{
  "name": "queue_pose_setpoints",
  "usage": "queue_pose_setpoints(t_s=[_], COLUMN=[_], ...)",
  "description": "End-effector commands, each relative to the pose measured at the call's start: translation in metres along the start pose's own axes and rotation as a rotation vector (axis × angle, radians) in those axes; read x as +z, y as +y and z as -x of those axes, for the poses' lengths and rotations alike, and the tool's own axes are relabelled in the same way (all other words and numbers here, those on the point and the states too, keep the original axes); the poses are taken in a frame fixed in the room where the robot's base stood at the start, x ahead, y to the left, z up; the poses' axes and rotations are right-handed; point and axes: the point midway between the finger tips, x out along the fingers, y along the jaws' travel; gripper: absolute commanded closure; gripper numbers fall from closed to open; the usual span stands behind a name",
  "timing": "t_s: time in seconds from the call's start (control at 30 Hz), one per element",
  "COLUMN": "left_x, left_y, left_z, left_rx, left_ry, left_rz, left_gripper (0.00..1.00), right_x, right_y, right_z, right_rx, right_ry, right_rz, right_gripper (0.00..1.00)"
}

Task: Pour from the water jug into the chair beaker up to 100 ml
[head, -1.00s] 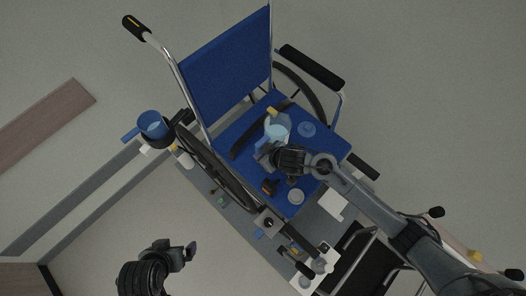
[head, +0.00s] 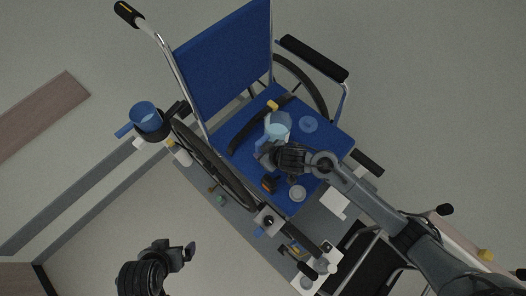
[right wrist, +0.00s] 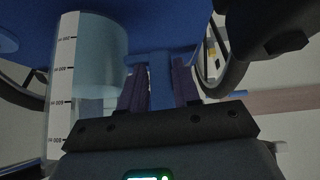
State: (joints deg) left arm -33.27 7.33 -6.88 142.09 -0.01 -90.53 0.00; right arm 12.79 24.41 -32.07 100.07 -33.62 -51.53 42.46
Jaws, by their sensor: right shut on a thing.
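The water jug (head: 278,122), clear and pale blue with a scale, is above the blue wheelchair seat in the head view. My right gripper (head: 265,150) is shut on its blue handle (right wrist: 160,80); the handle shows between the fingers in the right wrist view. The jug's scaled wall (right wrist: 62,90) is at the left there. Its water level is unclear. A blue beaker (head: 145,117), likely the chair beaker, sits in a dark holder at the wheelchair's left side, well apart from the jug. Its marks are unreadable. My left gripper (head: 178,250) looks open and empty at the lower left.
The wheelchair's backrest (head: 228,58) and wheel (head: 215,170) stand between the jug and the beaker. Small items lie on a grey surface (head: 195,177) below. Open floor is at left.

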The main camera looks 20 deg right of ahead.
Motion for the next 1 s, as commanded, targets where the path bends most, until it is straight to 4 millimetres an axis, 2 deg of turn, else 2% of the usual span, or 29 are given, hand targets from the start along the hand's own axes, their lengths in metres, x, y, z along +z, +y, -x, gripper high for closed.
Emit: queue_pose_setpoints(t_s=[0.77,0.8,0.97,1.0], left_x=[0.0005,0.0005,0.0008,0.0009], left_y=[0.0028,0.0026,0.0014,0.0011], left_z=[-0.0046,-0.0047,-0.0048,-0.0048], left_rx=[0.009,0.008,0.004,0.003], left_ry=[0.003,0.002,0.002,0.002], left_rz=[0.011,0.010,0.005,0.004], left_gripper=[0.00,0.00,0.00,0.00], right_x=[0.0063,0.0063,0.0068,0.0070], right_y=[-0.0004,-0.0004,-0.0004,-0.0003], right_z=[-0.0090,-0.0090,-0.0092,-0.0093], right_rx=[0.000,0.000,0.000,0.000], right_ry=[0.003,0.003,0.002,0.001], right_rz=[0.000,0.000,0.000,0.000], right_gripper=[1.00,0.64,0.39,0.38])
